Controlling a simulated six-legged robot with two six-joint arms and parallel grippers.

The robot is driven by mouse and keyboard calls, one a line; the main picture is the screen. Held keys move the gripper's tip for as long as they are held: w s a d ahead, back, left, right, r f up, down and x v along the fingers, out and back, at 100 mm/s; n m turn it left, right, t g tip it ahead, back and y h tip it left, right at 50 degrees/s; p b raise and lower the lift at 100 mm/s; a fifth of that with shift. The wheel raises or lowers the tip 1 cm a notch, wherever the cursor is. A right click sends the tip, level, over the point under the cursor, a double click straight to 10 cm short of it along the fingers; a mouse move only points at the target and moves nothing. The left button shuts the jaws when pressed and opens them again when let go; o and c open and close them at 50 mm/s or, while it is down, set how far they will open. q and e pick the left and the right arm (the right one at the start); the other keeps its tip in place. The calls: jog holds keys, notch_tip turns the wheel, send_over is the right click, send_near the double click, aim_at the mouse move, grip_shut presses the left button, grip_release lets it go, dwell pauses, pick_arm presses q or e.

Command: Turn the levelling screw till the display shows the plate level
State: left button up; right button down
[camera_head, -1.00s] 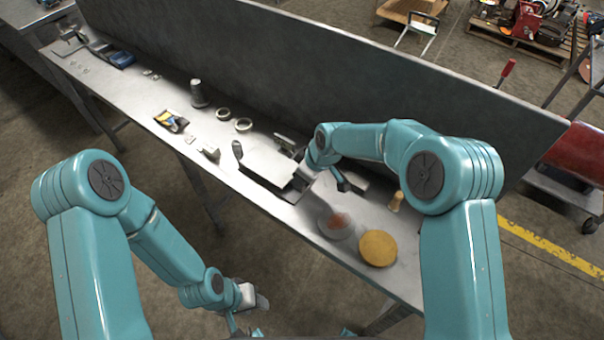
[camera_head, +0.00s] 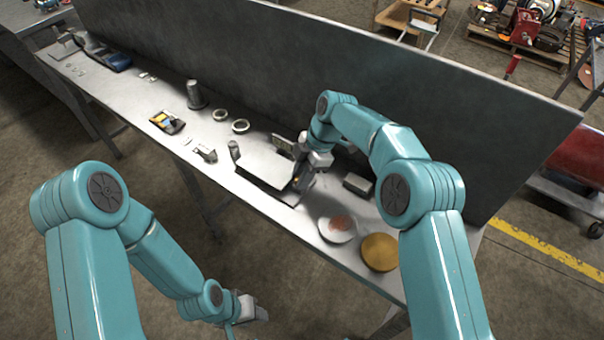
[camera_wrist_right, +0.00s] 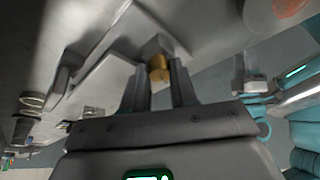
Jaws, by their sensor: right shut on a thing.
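The levelling screw, a brass knob (camera_wrist_right: 159,68), sits between the two fingers of my right gripper (camera_wrist_right: 160,82) in the right wrist view. The right gripper (camera_head: 299,180) is shut on it at the right end of the pale flat plate (camera_head: 264,167). The plate also shows in the right wrist view (camera_wrist_right: 103,92). A small upright panel (camera_head: 284,144) stands behind the plate and may be the display; I cannot read it. My left gripper (camera_head: 252,311) hangs low in front of the bench, away from the plate, and its fingers are not clear.
A white dish (camera_head: 337,231) with reddish contents and a yellow disc (camera_head: 380,252) lie to the right on the bench. A grey block (camera_head: 357,185) is behind them. A tall panel (camera_head: 340,65) backs the bench.

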jog(key=shift+w+n+g+h+p, duration=0.1)
jog(key=shift+n+g+h+p, duration=0.5)
jog(key=shift+n+p, duration=1.15)
jog(key=shift+n+b, duration=0.35)
jog(key=shift+n, duration=0.1)
jog(key=c, duration=0.9)
grip_release()
